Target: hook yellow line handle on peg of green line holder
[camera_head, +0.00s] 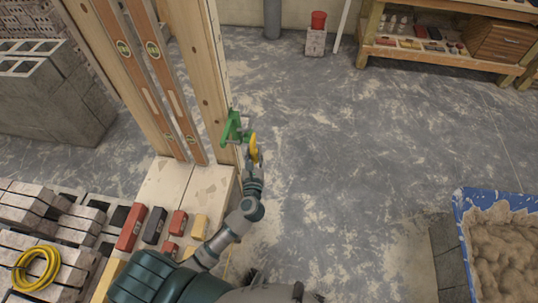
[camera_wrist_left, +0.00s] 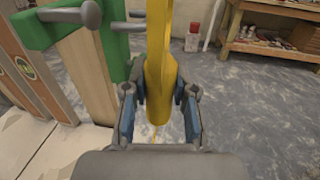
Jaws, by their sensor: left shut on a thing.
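The yellow line handle (camera_head: 254,148) is held upright in my left gripper (camera_head: 254,165), beside the wooden post. In the left wrist view, the handle (camera_wrist_left: 158,75) stands between the fingers of my left gripper (camera_wrist_left: 160,108), which is shut on it. The green line holder (camera_head: 232,128) is fixed to the post, just left of the handle. In the wrist view, the holder (camera_wrist_left: 108,62) shows grey pegs with round heads, left of the handle. The handle appears apart from the pegs; its top is cut off there. My right gripper is not in view.
Two long levels (camera_head: 160,75) lean by the wooden post (camera_head: 198,70). Small red and dark blocks (camera_head: 132,228), a yellow hose coil (camera_head: 36,268) and bricks lie at lower left. A blue mortar tub (camera_head: 463,225) stands right. Open floor lies between.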

